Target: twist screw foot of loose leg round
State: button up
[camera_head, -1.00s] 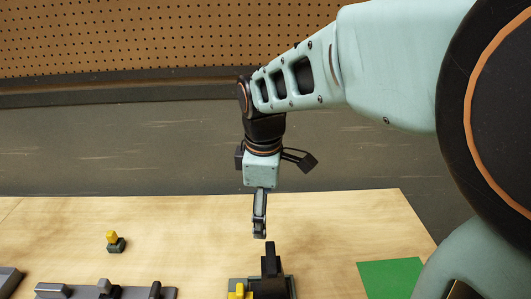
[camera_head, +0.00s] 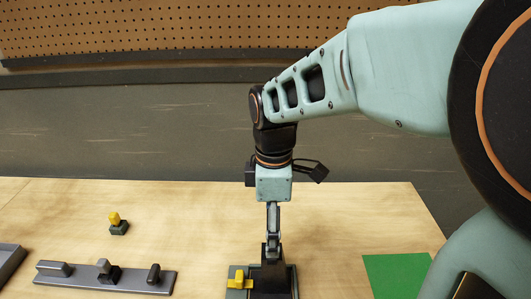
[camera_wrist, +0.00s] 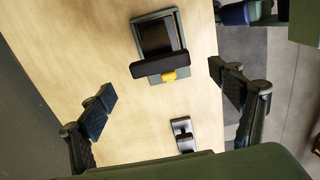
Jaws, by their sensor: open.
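My gripper (camera_head: 273,248) points down over the table, its fingers lined up in the head view with a black upright part (camera_head: 269,280) on a dark grey-green fixture. In the wrist view my gripper (camera_wrist: 165,98) is wide open and empty. The fixture (camera_wrist: 141,31) lies beyond the fingertips there, with a black bar (camera_wrist: 158,65) across it and a yellow piece (camera_wrist: 170,76) beside the bar. The yellow piece also shows in the head view (camera_head: 240,280). I cannot tell which part is the loose leg or its screw foot.
A grey rail with black uprights (camera_head: 130,281) lies left of the fixture. A small dark block with a yellow top (camera_head: 116,223) stands behind it. A green sheet (camera_head: 397,275) lies at the right. A grey tray edge (camera_head: 8,265) shows far left. The middle of the table is bare.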

notch_tip(320, 180, down, 5)
jog(key=b, duration=0.3)
jog(key=shift+c, duration=0.6)
jog(key=c, duration=1)
